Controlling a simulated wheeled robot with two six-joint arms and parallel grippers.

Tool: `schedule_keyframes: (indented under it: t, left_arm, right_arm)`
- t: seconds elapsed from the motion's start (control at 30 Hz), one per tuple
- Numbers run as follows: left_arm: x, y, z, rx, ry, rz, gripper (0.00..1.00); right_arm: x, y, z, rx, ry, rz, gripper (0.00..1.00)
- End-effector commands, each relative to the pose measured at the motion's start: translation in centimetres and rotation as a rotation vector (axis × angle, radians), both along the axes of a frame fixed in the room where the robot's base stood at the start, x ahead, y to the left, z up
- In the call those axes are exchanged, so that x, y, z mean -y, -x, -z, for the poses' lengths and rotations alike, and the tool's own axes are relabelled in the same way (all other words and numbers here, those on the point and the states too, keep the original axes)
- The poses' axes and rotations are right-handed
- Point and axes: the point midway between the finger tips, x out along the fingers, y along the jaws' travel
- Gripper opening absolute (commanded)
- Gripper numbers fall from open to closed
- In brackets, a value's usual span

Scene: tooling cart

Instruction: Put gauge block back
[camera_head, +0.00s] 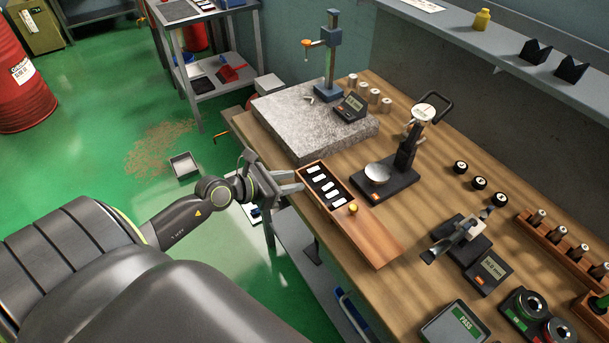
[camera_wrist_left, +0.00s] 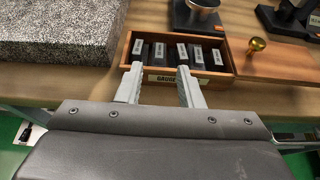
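The gauge block box (camera_head: 369,236) is a wooden case on the bench, with its sliding lid or lid panel toward the front right and a brass knob (camera_head: 352,208). Several gauge blocks with white labels (camera_head: 325,185) stand in its dark slots. In the left wrist view the blocks (camera_wrist_left: 182,53) sit in a row behind a front label partly reading "GAUGE". My left gripper (camera_head: 299,181) is at the box's left long side; its two fingers (camera_wrist_left: 160,78) are apart, with nothing seen between them. A small light metal piece (camera_head: 308,99) lies on the granite plate; I cannot tell what it is.
The granite plate (camera_head: 290,125) with a blue-based stand (camera_head: 329,70) and display is behind the box. A dial gauge stand (camera_head: 405,150) is to its right. A micrometer (camera_head: 465,228), displays and a plug rack (camera_head: 560,245) fill the right side.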

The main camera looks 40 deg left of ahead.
Motion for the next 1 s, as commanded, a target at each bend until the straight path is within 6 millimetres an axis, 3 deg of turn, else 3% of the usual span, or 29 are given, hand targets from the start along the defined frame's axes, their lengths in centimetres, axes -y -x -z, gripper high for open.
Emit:
schedule_keyframes:
  t: [0.1,0.3,0.73,0.87,1.0]
  left_arm:
    - [-0.9,2.0,-0.9,0.001,-0.005,0.001,0.34]
    - [-1.8,4.1,-1.9,0.002,-0.003,0.000,0.34]
    - [-2.1,4.9,-2.4,0.004,0.006,-0.003,0.34]
    - [-3.0,4.7,-1.0,-0.026,0.100,-0.068,0.34]
    - [-5.7,4.5,3.4,-0.112,0.398,-0.279,0.34]
  right_arm:
    - [0.0,0.0,0.2,0.000,0.000,0.000,0.36]
    - [0.0,0.0,0.2,-0.001,0.000,0.000,0.36]
    - [0.3,0.1,0.2,-0.001,0.003,-0.001,0.36]
    - [0.3,0.1,0.2,-0.002,0.004,0.000,0.36]
    - [0.3,0.1,0.2,-0.002,0.004,-0.001,0.36]
